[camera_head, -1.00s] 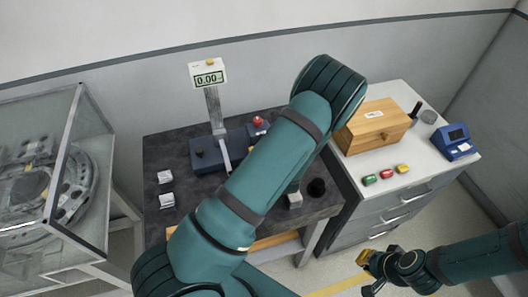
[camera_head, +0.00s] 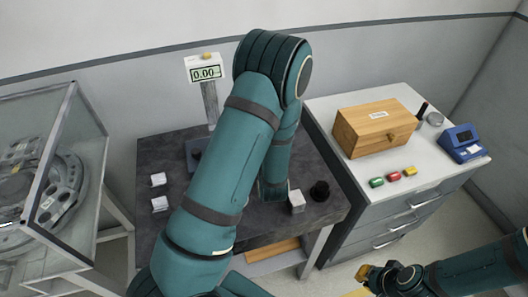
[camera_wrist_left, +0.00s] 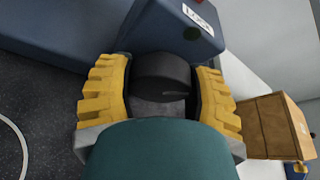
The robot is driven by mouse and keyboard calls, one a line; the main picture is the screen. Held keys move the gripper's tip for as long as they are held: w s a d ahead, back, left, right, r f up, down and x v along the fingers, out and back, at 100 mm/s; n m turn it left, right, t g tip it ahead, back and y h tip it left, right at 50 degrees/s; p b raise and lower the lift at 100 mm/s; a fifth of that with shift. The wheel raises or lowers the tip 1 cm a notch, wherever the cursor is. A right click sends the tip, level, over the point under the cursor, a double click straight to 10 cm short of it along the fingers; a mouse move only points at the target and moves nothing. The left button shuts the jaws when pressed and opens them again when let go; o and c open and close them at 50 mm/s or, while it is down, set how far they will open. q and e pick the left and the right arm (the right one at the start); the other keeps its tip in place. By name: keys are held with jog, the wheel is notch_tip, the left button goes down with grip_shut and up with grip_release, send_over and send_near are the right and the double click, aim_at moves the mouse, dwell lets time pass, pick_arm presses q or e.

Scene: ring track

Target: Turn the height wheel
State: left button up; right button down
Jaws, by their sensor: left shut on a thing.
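A height gauge stands on the dark table, its display (camera_head: 206,73) on a grey post (camera_head: 210,105) reading 0.00. My left arm hides most of its blue base (camera_head: 194,156) in the head view. In the left wrist view a black round wheel (camera_wrist_left: 162,88), which appears to be the height wheel, sits between the yellow fingers of my left gripper (camera_wrist_left: 163,70), and they are closed on it. A blue block (camera_wrist_left: 185,25) with a label is just beyond it. My right gripper (camera_head: 377,277) hangs low at the right, away from the table; its jaw opening is unclear.
Small metal blocks (camera_head: 158,180) lie on the table's left. A pale block (camera_head: 297,201) and a black round piece (camera_head: 319,191) are at its right. The cabinet holds a wooden box (camera_head: 372,135), coloured pieces (camera_head: 393,177) and a blue device (camera_head: 462,143). A glass case (camera_head: 70,150) stands left.

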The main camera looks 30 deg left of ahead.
pick_arm(q)
jog(key=o, duration=1.2)
jog(key=shift+v, duration=3.8)
